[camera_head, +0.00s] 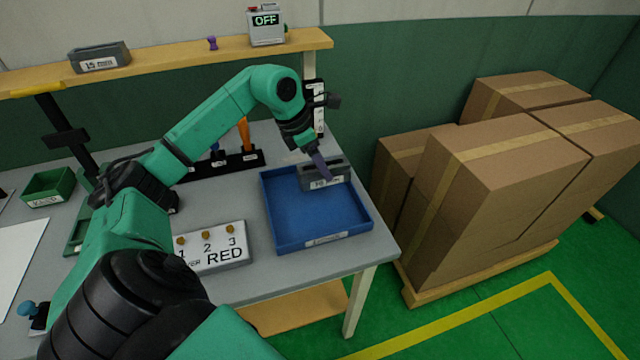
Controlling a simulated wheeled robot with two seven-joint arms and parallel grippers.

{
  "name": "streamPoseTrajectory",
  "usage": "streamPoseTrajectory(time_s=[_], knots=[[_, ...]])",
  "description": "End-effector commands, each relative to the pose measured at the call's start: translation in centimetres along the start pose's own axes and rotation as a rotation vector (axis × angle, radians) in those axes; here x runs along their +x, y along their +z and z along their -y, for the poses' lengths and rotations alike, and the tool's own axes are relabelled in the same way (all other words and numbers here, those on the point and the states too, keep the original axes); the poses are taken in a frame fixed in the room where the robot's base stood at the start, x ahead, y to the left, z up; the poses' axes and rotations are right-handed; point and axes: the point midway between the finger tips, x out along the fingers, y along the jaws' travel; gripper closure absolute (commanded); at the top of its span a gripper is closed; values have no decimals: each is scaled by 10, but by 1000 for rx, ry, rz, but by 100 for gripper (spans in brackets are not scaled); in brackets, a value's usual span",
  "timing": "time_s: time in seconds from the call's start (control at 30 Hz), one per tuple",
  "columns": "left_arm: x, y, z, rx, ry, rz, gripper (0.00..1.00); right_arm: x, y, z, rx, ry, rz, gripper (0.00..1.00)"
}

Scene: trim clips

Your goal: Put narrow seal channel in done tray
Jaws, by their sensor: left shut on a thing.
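The narrow seal channel (337,180), a grey block with a white label on its front, is at the back right corner of the blue done tray (325,240). My left gripper (318,165) reaches down to it from above and is shut on it. I cannot tell whether the channel rests on the tray floor or hangs just above it. The rest of the tray is empty. My right gripper is not in view.
A similar grey labelled block (98,58) sits on the back shelf (165,58). A white RED panel (218,250) with yellow knobs stands left of the tray. A black rack (225,165) holds tools behind. Cardboard boxes (500,180) stand to the right.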

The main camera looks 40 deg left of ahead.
Motion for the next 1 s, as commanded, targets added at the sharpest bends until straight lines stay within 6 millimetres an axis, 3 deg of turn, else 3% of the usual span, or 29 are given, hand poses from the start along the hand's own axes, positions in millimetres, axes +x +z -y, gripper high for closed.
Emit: streamPoseTrajectory(time_s=[0.37, 0.7, 0.73, 0.8, 1.0], knots=[[63, -26, 1, 0, -3, 0, 95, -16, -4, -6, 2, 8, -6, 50], [71, -29, 0, 2, 0, 1, 95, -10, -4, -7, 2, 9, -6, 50], [70, -29, 0, 1, -1, 0, 23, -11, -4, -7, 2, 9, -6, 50], [70, -28, 0, 1, -1, 0, 1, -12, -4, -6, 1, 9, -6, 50], [69, -28, 1, 1, -1, 0, 1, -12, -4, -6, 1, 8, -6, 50]])
